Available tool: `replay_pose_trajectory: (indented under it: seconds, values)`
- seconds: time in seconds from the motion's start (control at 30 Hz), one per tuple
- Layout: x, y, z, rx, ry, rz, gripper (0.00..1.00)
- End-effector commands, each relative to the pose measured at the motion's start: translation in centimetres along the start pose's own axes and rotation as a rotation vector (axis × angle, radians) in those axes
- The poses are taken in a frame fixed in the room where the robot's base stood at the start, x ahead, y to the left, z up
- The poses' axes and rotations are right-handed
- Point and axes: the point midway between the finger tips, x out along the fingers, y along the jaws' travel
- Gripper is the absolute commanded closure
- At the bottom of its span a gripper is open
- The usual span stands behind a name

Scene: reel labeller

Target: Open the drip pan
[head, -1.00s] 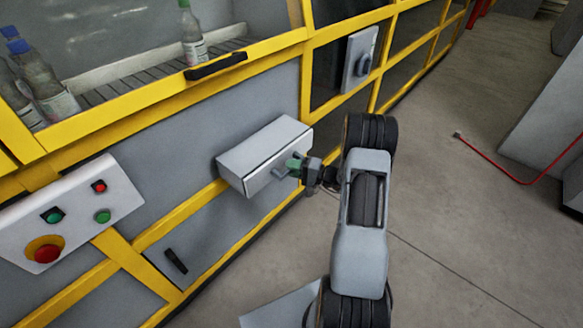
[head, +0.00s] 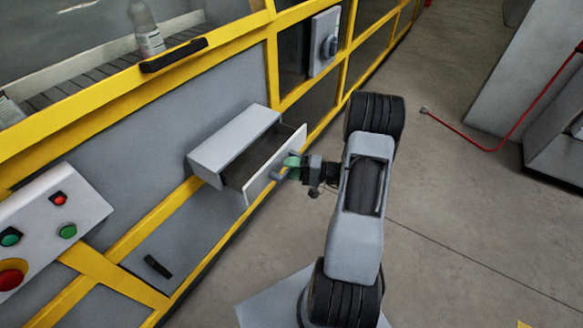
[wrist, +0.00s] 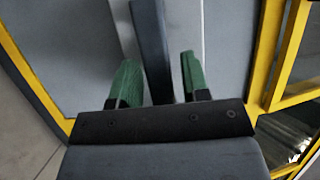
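The drip pan (head: 258,188) is a light grey drawer in a grey housing (head: 232,140) on the machine's front. It stands partly pulled out, and its dark inside shows. Its grey bar handle (wrist: 153,45) runs between my green fingertips in the wrist view. My gripper (head: 292,167) is at the pan's front, around the handle, and the pan has come out with it. In the wrist view, my gripper (wrist: 160,80) has one finger on each side of the bar; the exact contact is hard to see. Part of the handle is hidden by the gripper.
A control panel (head: 50,232) with buttons is at the lower left. A black handle (head: 174,55) is on the yellow frame above, and a switch box (head: 325,42) is behind. Open concrete floor (head: 450,220) lies to the right.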

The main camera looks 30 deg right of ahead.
Motion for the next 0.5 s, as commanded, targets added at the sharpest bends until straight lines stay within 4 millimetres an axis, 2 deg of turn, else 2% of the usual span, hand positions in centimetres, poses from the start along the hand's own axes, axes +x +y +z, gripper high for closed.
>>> replay_pose_trajectory:
  seconds: [0.33, 0.5]
  values:
    - [-0.3, 0.0, 0.0, 0.001, 0.001, 0.000, 0.51]
    - [-2.2, 0.0, -0.1, 0.000, 0.005, 0.000, 0.51]
